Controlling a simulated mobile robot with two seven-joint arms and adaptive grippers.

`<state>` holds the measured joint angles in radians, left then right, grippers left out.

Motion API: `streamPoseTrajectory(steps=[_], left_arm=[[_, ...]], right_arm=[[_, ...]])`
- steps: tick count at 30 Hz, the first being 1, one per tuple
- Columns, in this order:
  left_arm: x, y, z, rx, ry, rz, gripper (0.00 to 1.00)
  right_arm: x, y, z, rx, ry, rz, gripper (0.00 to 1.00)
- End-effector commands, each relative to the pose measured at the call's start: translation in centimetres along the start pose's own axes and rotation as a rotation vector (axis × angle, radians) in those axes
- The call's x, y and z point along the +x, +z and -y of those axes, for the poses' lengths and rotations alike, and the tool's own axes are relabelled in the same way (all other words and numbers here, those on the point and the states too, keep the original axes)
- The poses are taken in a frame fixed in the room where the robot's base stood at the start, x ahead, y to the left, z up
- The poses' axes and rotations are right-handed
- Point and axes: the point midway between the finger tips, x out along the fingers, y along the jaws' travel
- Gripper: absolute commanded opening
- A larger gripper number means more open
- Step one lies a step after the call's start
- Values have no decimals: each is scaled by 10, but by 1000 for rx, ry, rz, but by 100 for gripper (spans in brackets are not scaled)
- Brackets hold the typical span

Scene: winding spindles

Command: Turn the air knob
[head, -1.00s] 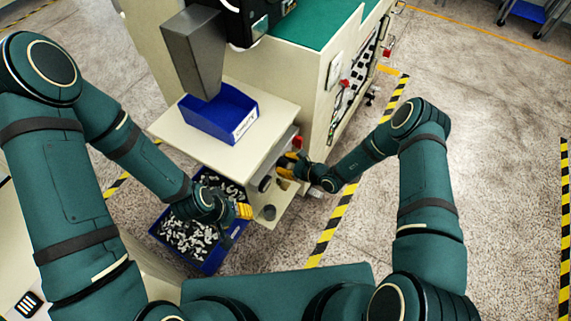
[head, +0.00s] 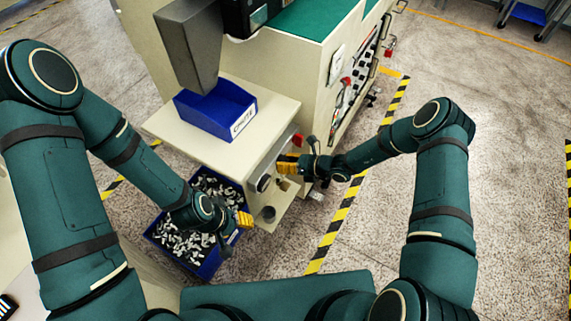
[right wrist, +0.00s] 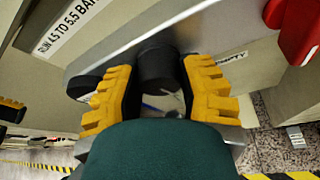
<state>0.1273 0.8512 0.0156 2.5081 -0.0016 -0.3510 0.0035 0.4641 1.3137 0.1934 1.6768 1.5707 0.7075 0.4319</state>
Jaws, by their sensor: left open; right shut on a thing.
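The air knob (right wrist: 158,68) is a black cylinder on the grey panel of the cream machine, in the right wrist view. My right gripper (right wrist: 158,92) has its yellow ribbed fingers on both sides of the knob and is shut on it. In the head view my right gripper (head: 288,164) is at the machine's front side and hides the knob. My left gripper (head: 243,219) is open and empty, above the edge of a blue bin of small metal parts.
The blue bin (head: 206,273) stands below the machine's shelf (head: 166,124). A blue tray (head: 211,128) sits on the shelf. A red part (right wrist: 296,30) and a pressure label (right wrist: 66,28) are near the knob. Open floor lies to the right, with a striped line (head: 343,214).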

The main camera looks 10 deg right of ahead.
Motion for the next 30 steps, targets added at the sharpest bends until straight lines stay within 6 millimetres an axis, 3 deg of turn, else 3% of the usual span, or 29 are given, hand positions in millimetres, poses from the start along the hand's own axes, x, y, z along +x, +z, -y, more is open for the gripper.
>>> streamPoseTrajectory(steps=[14,15,17,30], left_arm=[[2,0,1,0,0,-2,48],[2,0,1,0,0,-2,48],[2,0,1,0,0,-2,48],[2,0,0,0,0,-2,48]], right_arm=[[1,-1,-1,19,8,-1,4],[1,-1,-1,19,8,-1,49],[1,-1,-1,19,8,-1,70],[-7,0,0,18,6,0,72]])
